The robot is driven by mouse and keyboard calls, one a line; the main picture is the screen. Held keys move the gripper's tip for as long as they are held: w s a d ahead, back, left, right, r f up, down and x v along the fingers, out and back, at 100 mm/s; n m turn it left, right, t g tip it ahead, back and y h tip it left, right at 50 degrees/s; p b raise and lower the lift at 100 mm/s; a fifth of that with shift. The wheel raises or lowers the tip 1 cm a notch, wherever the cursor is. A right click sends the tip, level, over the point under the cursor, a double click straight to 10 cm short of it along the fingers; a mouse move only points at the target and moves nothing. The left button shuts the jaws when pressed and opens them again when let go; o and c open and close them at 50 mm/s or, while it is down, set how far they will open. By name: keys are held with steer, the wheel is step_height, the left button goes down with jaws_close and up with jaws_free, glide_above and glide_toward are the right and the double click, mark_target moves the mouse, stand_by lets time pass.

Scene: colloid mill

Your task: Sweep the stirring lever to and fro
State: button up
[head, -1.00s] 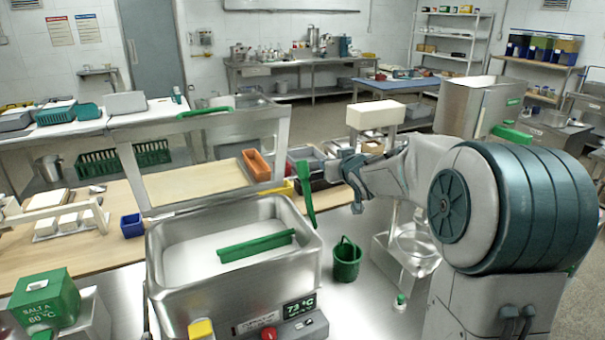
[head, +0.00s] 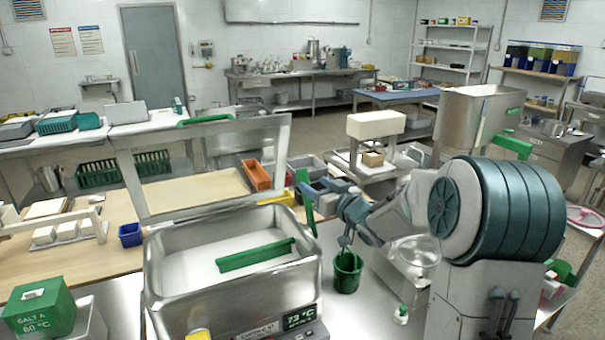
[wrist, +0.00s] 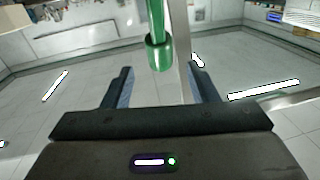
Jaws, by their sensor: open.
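The stirring lever (head: 306,197), a flat green handle, leans upward at the right rim of the steel vat (head: 185,310). A green bar (head: 255,254) lies across the pale contents of the vat. My gripper (head: 342,222) is just right of the lever in the head view, at the end of my lowered arm. In the wrist view my gripper (wrist: 161,75) is open with nothing between its fingers. A green rod with a collared lower end (wrist: 159,50) shows ahead, in line with the gap. Contact with the lever is not visible.
A green bucket (head: 347,272) stands right of the vat, just below my gripper. An orange bin (head: 256,175) and blue bins (head: 326,187) sit behind. A green salt box (head: 38,307) is at front left.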

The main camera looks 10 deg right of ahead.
mark_target(306, 179)
steer(key=p+x, duration=0.1)
steer(key=x, duration=0.6)
steer(key=shift+w+a+p, duration=0.15)
steer(key=shift+w+p, duration=0.05)
steer(key=shift+p, duration=0.1)
jaws_close()
steer(key=shift+s, duration=0.1)
